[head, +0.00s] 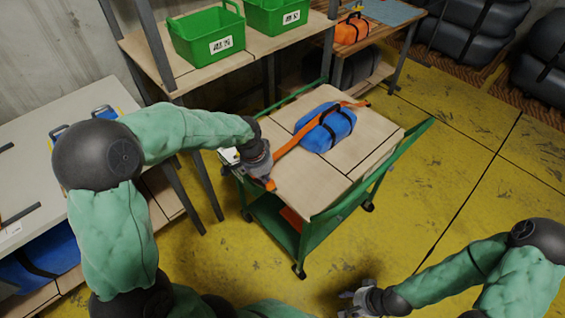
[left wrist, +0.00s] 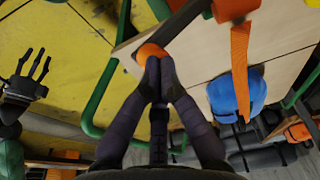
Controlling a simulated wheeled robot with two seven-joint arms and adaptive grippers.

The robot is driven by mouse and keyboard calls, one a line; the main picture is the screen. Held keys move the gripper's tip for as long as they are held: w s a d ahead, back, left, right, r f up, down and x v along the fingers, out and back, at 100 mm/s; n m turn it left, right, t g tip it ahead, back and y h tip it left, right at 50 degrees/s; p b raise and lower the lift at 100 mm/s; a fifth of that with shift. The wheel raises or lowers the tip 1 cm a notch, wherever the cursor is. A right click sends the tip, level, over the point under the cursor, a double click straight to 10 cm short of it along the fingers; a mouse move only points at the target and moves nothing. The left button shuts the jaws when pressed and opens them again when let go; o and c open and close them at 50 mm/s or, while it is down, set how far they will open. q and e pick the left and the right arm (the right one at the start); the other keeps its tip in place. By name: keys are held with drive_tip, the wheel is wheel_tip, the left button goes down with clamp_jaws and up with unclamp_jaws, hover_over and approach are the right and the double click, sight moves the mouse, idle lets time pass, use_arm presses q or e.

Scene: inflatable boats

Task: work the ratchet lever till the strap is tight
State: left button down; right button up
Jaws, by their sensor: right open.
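A blue bag (head: 327,127) lies on the wooden top of a green cart (head: 350,172). An orange strap (head: 293,143) runs across the top and over the bag. My left gripper (head: 268,183) is at the cart's near left edge, by the strap's end. In the left wrist view its fingertips (left wrist: 157,62) are together against the orange end (left wrist: 150,51) of the dark ratchet lever (left wrist: 178,25). Nothing shows clearly between them. The orange ratchet part (left wrist: 234,8) and a strap tail (left wrist: 241,70) are to the right. My right gripper (head: 347,297) is open and empty, low over the floor.
Two green crates (head: 207,36) stand on a shelf behind the cart. A grey table (head: 40,120) is at the left. An orange bag (head: 352,29) sits on a far bench. Dark rolled bundles (head: 470,35) lie at the back right. The yellow floor right of the cart is clear.

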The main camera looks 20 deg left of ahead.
use_arm(q)
drive_tip(key=shift+f, duration=0.1)
drive_tip(key=shift+f+b, duration=2.5)
drive_tip(key=shift+f, duration=1.25)
wheel_tip(320, 180, up, 8)
drive_tip(key=p, duration=0.6)
drive_tip(key=shift+f, duration=0.1)
drive_tip(key=shift+d, duration=0.2)
drive_tip(key=shift+a, duration=0.1)
drive_tip(key=shift+a+f, duration=0.1)
drive_tip(key=shift+f, duration=0.05)
